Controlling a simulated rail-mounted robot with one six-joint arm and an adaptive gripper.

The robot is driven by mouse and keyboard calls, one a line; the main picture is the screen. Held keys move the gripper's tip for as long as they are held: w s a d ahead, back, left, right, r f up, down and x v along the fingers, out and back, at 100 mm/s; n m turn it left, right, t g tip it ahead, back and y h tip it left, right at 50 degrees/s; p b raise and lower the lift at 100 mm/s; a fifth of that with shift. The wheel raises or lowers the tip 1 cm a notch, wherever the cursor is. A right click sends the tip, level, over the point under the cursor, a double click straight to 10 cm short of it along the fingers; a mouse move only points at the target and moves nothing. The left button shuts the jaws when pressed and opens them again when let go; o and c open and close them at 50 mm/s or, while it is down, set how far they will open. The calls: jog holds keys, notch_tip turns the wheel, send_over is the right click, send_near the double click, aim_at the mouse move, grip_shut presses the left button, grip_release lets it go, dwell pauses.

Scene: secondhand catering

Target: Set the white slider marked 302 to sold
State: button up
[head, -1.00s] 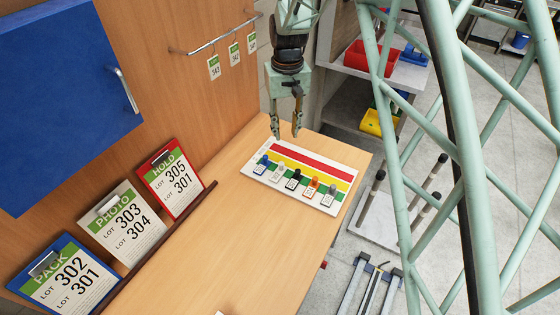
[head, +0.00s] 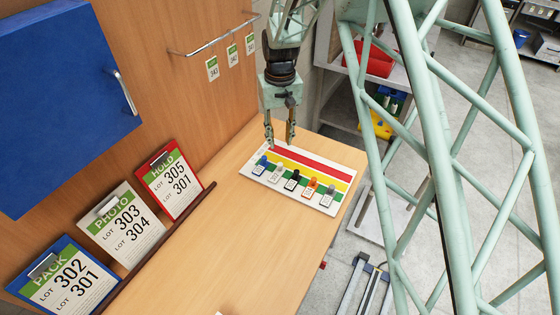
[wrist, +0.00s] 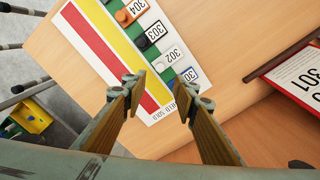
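The white slider marked 302 (head: 278,167) is second from the left on the slider board (head: 336,204). In the wrist view, the white slider (wrist: 169,57) shows between black 303 (wrist: 153,35) and blue 30-something (wrist: 186,76), its last digit cut off. It sits on the green band. The board has green, yellow and red (wrist: 84,45) bands, with small lettering including SOLD at the end near the red band. My gripper (head: 280,146) is open and empty, pointing down over the red-band side at the board's left end. Its fingertips (wrist: 163,86) are apart in the wrist view.
Orange 304 (head: 311,184) and a grey slider (head: 330,190) stand further right. Lot cards on clipboards (head: 171,183) lean along a dark ledge at the left. Tags hang from a wall rail (head: 215,46). The wooden tabletop (head: 240,225) in front of the board is clear.

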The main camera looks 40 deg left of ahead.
aim_at(280, 164)
jog(key=shift+f+p, duration=0.75)
jog(key=shift+f, duration=5.1)
jog(key=shift+c, duration=0.4)
grip_shut()
